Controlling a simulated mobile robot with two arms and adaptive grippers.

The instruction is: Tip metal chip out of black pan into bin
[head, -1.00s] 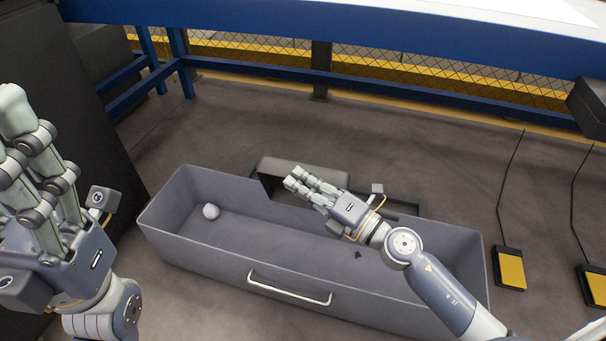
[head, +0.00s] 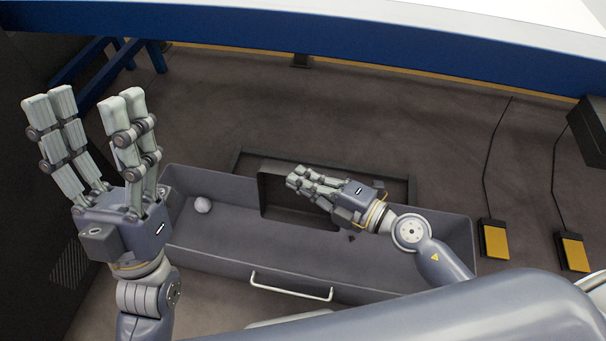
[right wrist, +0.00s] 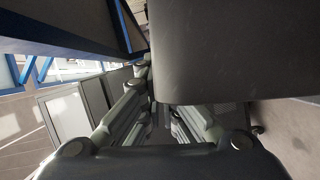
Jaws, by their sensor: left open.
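The grey bin (head: 218,262) with a white front handle lies across the middle of the head view. The black pan (head: 280,206) stands tilted at the bin's far wall, its broad face towards me. My right gripper (head: 296,177) is shut on the pan's edge, over the bin. The pan also shows as a large dark slab (right wrist: 230,50) in the right wrist view, between the fingers. A small dark piece, apparently the metal chip (head: 351,238), shows against the bin's inside below the right wrist. My left gripper (head: 86,100) is open and empty, fingers up, left of the bin.
A white ball (head: 203,205) lies in the bin's left end. A dark frame (head: 325,155) is on the floor behind the bin. Yellow pedals (head: 495,240) with cables stand at the right. A blue beam (head: 300,40) crosses the back. A dark cabinet fills the left.

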